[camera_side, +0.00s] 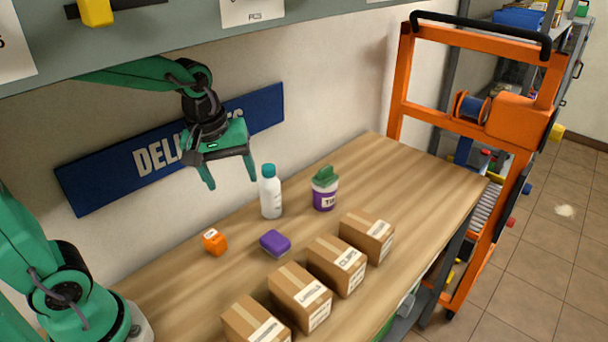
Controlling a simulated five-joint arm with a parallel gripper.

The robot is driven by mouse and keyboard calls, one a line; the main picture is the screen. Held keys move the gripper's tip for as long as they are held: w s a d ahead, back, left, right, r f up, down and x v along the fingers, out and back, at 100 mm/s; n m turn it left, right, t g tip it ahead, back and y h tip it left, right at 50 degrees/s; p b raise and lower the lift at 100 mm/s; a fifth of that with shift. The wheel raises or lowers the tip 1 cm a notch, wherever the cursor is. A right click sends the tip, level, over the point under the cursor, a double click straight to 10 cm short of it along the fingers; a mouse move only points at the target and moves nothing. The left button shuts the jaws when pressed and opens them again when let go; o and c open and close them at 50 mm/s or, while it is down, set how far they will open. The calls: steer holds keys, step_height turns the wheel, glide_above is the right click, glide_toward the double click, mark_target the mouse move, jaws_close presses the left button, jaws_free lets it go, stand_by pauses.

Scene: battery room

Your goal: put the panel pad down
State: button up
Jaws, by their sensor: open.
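A small purple block with rounded edges (275,243), which looks like the panel pad, lies flat on the wooden bench. My gripper (231,182) is open and empty, its green fingers pointing down in the air above the back of the bench. It is up and to the left of the purple block and apart from it. Nothing shows between the fingers.
A white bottle with a teal cap (270,195) and a purple tub with a green thing on top (325,190) stand behind the block. An orange cube (214,242) lies left of it. Several cardboard boxes (300,294) line the front edge. An orange trolley (400,90) stands at the right. The bench's right end (430,180) is clear.

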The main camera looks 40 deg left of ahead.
steer(key=s+r+m+t, duration=0.3)
steer(key=s+m, duration=0.6)
steer(key=s, duration=0.1)
steer(key=shift+a+r+m, duration=0.2)
steer(key=shift+a+m, duration=0.2)
